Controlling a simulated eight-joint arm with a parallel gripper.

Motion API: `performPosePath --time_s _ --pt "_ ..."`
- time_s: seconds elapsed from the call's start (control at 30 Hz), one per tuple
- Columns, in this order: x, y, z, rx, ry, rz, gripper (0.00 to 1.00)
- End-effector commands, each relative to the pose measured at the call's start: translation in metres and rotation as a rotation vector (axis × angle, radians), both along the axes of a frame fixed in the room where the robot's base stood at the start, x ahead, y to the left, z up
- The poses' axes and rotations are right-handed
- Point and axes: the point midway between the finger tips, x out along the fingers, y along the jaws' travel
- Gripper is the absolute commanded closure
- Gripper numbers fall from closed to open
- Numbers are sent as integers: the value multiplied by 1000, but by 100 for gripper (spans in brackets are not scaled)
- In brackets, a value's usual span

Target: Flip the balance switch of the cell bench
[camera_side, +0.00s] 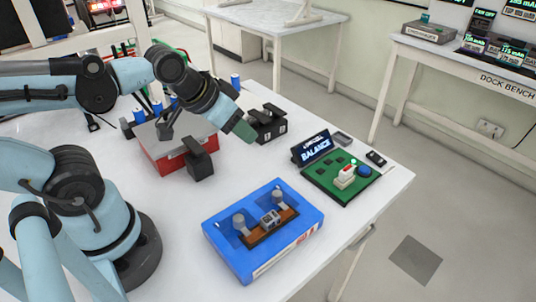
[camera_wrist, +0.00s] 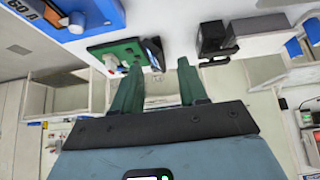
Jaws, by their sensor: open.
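The cell bench is a green board (camera_side: 338,186) on the white table, with a tilted screen (camera_side: 312,148) reading "BALANCE" at its back left. A red and white switch (camera_side: 346,174) stands on the board beside a blue round button (camera_side: 364,170). Which way the switch is set cannot be told. My gripper (camera_side: 246,133) is in the air, left of and above the board, apart from it. In the wrist view my gripper (camera_wrist: 159,64) has its two green fingers spread with nothing between them. The board (camera_wrist: 118,45) shows there beyond the left finger, partly hidden.
A blue box (camera_side: 262,228) with cylinders and a small block stands in front of the board. A red and grey case (camera_side: 180,140) and black blocks (camera_side: 268,124) stand to the left. A small dark device (camera_side: 376,158) lies near the table's right edge.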

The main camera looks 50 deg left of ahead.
Motion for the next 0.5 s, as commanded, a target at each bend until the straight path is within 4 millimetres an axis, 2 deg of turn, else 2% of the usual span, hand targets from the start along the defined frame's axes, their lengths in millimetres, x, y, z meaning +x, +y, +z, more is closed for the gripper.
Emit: performPosePath --time_s 0.03,0.17,0.3,0.5 --pt "0 0 0 0 0 0 57" --pt "2 0 2 0 2 0 77" --pt "13 -3 13 -2 15 -3 99" --pt "46 -13 41 -5 54 -6 100"
